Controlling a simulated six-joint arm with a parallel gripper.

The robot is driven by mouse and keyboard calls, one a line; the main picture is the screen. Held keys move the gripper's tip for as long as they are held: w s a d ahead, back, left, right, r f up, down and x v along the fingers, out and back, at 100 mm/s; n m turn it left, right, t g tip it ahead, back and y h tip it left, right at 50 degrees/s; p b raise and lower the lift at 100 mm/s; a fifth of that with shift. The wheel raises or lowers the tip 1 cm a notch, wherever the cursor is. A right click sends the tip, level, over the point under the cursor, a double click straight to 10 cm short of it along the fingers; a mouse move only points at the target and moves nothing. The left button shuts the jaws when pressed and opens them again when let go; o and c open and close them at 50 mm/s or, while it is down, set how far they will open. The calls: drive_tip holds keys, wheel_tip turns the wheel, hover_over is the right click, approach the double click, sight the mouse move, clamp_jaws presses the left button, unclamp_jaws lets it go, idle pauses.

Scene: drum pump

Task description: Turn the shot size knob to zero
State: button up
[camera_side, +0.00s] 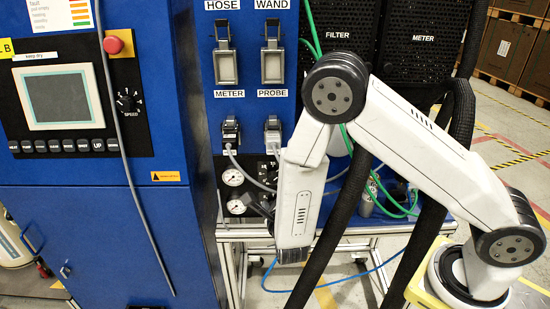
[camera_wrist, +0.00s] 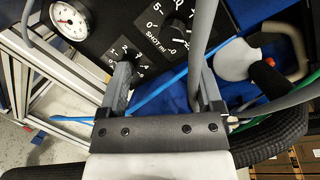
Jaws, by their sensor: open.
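The black panel with the label "SHOT/ml" (camera_wrist: 158,47) shows in the wrist view. A black dial with a white number scale (camera_wrist: 178,25) lies above right of the label, partly hidden by a grey cable. A second dial (camera_wrist: 124,55) lies left of the label, partly hidden by my left finger. I cannot tell for sure which dial the label belongs to, nor read the settings. My gripper (camera_wrist: 163,72) is open, its fingers apart with nothing between them. In the side view my gripper (camera_side: 262,209) is at the lower panel, and the dials (camera_side: 266,170) are small and partly hidden.
A white pressure gauge (camera_wrist: 69,20) is at upper left in the wrist view. A grey cable (camera_wrist: 200,30) crosses near my right finger. A blue hose (camera_wrist: 160,92) runs behind the fingers. In the side view, thick black hoses (camera_side: 345,210) hang close to my wrist.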

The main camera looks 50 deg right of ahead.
sight(273, 180)
drive_tip(key=shift+s+m+h, duration=0.65)
drive_tip(key=shift+m+h, duration=0.25)
drive_tip(key=shift+m, duration=0.3)
drive_tip(key=shift+w+d+t, duration=0.1)
drive_tip(key=shift+t, duration=0.2)
drive_tip(key=shift+x, duration=3.75)
clamp_jaws()
